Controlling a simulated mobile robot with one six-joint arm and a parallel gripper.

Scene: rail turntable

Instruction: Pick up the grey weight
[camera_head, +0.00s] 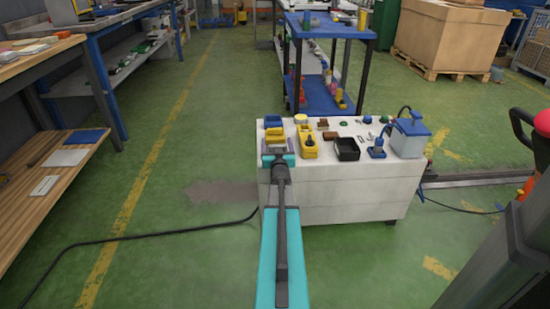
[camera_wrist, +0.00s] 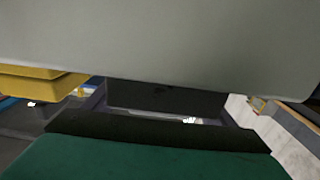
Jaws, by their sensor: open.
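My gripper (camera_head: 278,150) is open over the near left part of the white bench block's top (camera_head: 330,129) in the head view. It stands close in front of a yellow stepped piece (camera_head: 275,133), which also seems to show in the wrist view (camera_wrist: 40,84). I cannot pick out the grey weight with certainty. A large smooth grey surface (camera_wrist: 170,40) fills the top of the wrist view, very close to the camera; I cannot tell what it is. A dark block (camera_wrist: 165,97) shows below it. The space between the fingertips is mostly hidden.
On the block are a blue bin (camera_head: 273,120), a yellow holder (camera_head: 309,147), a black tray (camera_head: 347,149), a blue-based tool (camera_head: 377,149) and a grey container with a blue lid (camera_head: 409,137). A blue shelf cart (camera_head: 329,30) stands behind. Floor to the left is open, crossed by a cable (camera_head: 150,236).

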